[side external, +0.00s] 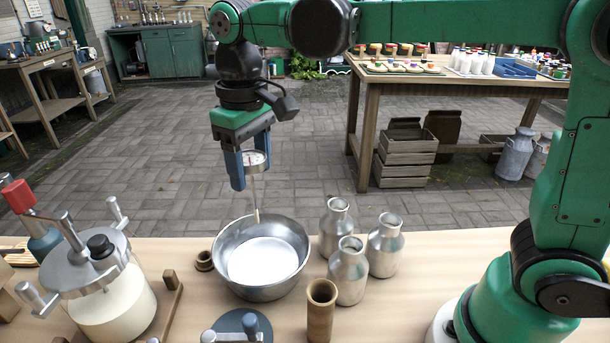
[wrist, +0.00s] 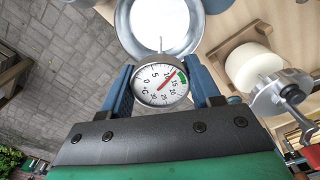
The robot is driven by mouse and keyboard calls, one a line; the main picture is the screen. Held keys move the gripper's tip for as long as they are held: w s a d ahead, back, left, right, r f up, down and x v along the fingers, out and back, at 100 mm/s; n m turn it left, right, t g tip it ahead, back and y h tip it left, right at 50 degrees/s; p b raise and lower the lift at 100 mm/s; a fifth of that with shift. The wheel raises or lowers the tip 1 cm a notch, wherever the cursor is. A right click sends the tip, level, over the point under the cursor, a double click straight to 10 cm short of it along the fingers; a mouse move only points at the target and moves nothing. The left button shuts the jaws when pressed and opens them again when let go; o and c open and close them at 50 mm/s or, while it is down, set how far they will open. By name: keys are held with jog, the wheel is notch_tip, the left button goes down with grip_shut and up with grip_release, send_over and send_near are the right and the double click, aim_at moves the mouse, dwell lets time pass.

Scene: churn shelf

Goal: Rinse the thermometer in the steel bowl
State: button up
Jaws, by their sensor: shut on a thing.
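The thermometer (side external: 255,163) has a round dial and a thin stem pointing down. My gripper (side external: 247,168) is shut on its dial, with one blue finger on each side. In the wrist view the thermometer dial (wrist: 160,86) faces the camera, with a red needle and a green band, between the fingers of my gripper (wrist: 162,90). The steel bowl (side external: 262,257) stands on the table below. The stem tip shows near the bowl's far rim in the side view; I cannot tell its exact height over the bowl. The bowl (wrist: 125,25) also shows beyond the thermometer in the wrist view.
Several metal bottles (side external: 385,245) stand right of the bowl. A churn with a crank (side external: 105,285) stands at the left. The air above the bowl is otherwise clear.

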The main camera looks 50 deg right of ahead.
aim_at(258, 220)
jog(key=shift+f, duration=4.9)
jog(key=shift+s+d, duration=0.2)
jog(key=shift+d, duration=0.05)
jog(key=shift+w+a, duration=0.2)
jog(key=shift+a, duration=0.05)
jog(key=shift+s+d, duration=0.2)
jog(key=shift+d, duration=0.05)
jog(key=shift+r, duration=0.1)
notch_tip(258, 220, up, 7)
jog(key=shift+r, duration=0.2)
